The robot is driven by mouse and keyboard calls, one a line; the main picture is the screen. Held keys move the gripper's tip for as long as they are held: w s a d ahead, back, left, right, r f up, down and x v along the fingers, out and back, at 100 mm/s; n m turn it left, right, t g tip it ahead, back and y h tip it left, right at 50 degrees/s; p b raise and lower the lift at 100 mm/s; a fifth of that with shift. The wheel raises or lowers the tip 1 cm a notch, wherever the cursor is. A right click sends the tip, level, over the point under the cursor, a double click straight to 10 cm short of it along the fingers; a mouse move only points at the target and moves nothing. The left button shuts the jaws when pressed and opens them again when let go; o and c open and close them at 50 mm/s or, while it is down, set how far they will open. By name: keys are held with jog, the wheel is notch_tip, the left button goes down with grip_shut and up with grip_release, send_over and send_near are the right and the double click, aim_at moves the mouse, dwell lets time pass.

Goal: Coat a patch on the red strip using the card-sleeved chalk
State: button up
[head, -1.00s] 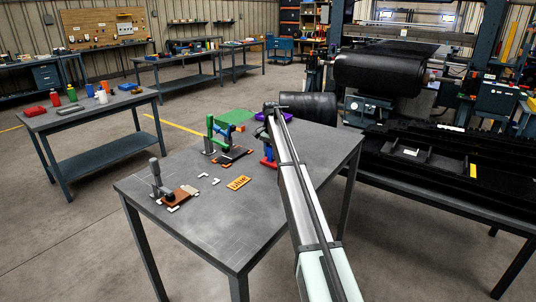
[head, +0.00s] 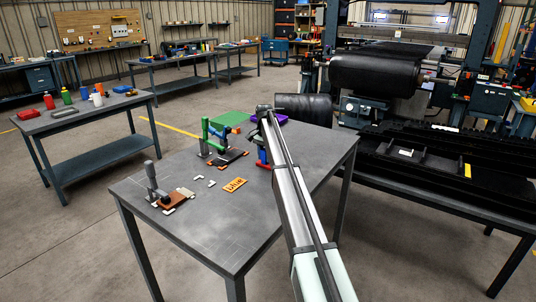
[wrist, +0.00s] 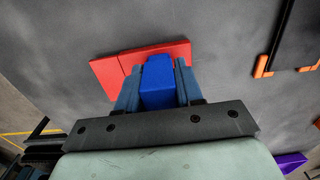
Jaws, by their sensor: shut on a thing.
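A blue block (wrist: 158,85), which looks like the sleeved chalk, is clamped between the two fingers of my gripper (wrist: 157,92) in the wrist view. No bare chalk end can be made out. The red strip (wrist: 107,77) lies on the grey table just beyond and under the block, with a thin line across it left of the block. I cannot tell whether block and strip touch. In the head view, part of the red and blue shows beside my arm, which hides most of the grip.
The grey table (head: 215,235) is clear at the front. A green sheet (head: 231,119) and purple tray (wrist: 290,162) are farther back.

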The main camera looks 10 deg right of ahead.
jog(key=shift+s+a, duration=0.6)
jog(key=shift+s, duration=0.05)
notch_tip(320, 180, up, 8)
dwell(0.7)
